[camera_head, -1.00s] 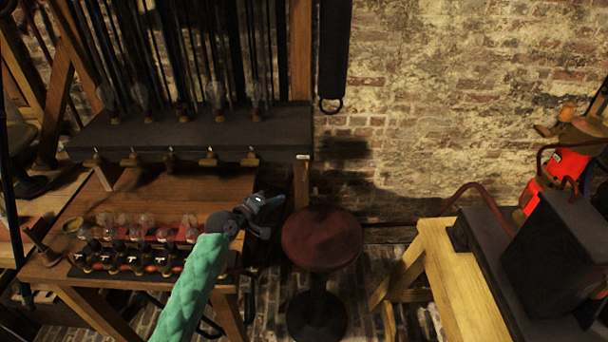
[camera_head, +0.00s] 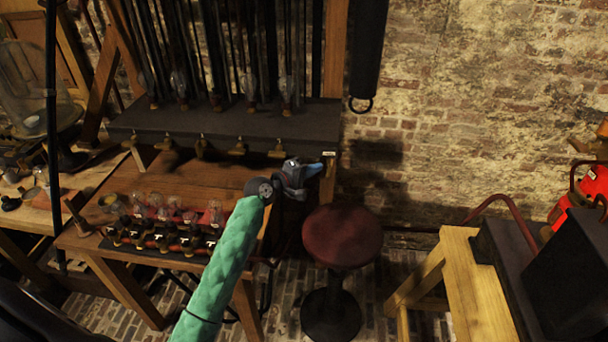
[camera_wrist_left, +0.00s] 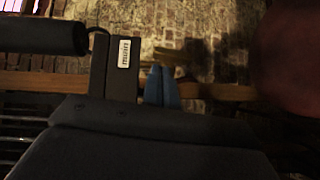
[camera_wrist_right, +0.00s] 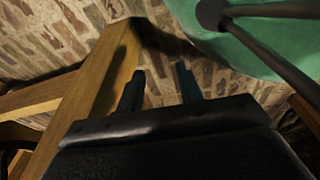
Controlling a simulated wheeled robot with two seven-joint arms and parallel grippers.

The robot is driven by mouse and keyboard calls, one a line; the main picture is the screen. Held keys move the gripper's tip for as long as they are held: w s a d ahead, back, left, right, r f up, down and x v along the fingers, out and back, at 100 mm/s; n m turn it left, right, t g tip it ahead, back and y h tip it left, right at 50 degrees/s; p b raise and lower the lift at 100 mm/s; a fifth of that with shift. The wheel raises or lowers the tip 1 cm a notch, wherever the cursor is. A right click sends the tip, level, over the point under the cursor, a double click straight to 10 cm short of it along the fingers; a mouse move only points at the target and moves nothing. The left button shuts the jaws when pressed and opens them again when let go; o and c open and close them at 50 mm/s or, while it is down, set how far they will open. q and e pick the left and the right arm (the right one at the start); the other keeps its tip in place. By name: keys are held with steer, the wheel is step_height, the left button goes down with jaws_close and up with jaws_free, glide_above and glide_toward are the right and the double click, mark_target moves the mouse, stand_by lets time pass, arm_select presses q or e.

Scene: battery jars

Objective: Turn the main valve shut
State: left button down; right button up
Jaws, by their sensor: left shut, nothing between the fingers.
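A white label (camera_head: 329,153) marks the right end of the dark shelf (camera_head: 230,122); it also shows in the left wrist view (camera_wrist_left: 125,53), where its word looks like MAIN upside down. A brass-coloured piece (camera_wrist_left: 178,57), possibly the main valve's handle, shows just past my left fingertips in that view. Its angle and any contact are unclear. My left gripper (camera_head: 318,168) is shut and empty, just below the label at the shelf's right end; its blue fingers lie together in the left wrist view (camera_wrist_left: 162,84). My right gripper (camera_wrist_right: 160,86) is open and empty near a wooden leg.
Several brass taps (camera_head: 240,147) hang along the shelf's front edge. Bulbs and a row of jars (camera_head: 165,238) stand on the wooden table below. A red-topped stool (camera_head: 342,236) stands right of my left arm. A wooden bench (camera_head: 470,290) with dark boxes is farther right.

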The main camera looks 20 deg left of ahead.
arm_select(q)
steer(key=shift+x, duration=0.85)
arm_select(e)
steer(key=shift+w+r, duration=0.1)
steer(key=shift+w, duration=0.25)
arm_select(q)
steer(key=shift+r, duration=0.15)
arm_select(e)
steer(key=shift+s, duration=0.1)
